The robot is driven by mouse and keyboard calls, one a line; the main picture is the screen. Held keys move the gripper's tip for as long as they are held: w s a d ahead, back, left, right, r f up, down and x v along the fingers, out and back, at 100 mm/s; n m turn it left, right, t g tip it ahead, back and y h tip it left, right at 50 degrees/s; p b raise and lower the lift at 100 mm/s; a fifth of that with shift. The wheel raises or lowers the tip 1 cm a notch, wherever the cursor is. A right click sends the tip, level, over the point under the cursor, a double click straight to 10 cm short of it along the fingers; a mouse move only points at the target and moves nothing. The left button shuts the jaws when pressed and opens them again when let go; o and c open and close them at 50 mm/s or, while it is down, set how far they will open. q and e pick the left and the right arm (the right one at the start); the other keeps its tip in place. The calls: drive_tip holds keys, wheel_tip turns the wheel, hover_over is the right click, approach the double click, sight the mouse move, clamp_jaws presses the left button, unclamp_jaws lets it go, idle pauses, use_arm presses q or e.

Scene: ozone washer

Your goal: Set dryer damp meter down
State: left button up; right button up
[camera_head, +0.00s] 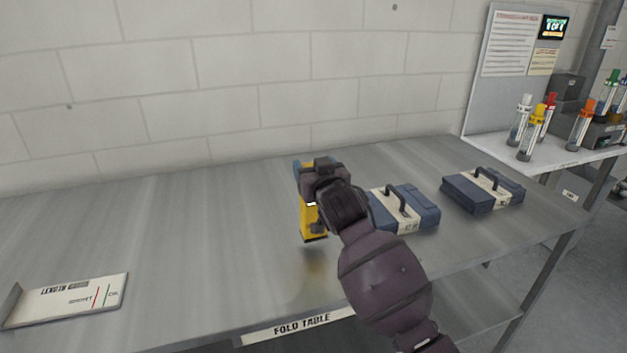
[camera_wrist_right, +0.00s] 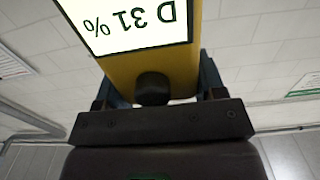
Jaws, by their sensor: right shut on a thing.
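The damp meter (camera_head: 311,222) is a yellow upright handheld device. My right gripper (camera_head: 312,170) is shut on it and holds it over the middle of the grey metal fold table (camera_head: 200,240). A soft yellow reflection shows on the table below the meter, and its lower end looks a little above the surface. In the right wrist view the yellow meter (camera_wrist_right: 150,68) fills the space between the fingers. Its white screen reads "D 31 %", upside down in that view. My left gripper is not in view.
Two blue cases with handles, one (camera_head: 415,212) just right of my gripper and one (camera_head: 470,195) farther right, stand on the table. A white length board (camera_head: 65,300) lies at the left. The table between board and meter is clear. Capped tubes (camera_head: 535,130) stand on the bench at the right.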

drive_tip(key=shift+f, duration=1.55)
drive_tip(key=o, duration=1.5)
drive_tip(key=shift+r, duration=0.15)
drive_tip(key=v, duration=1.2)
drive_tip(key=shift+p, duration=0.4)
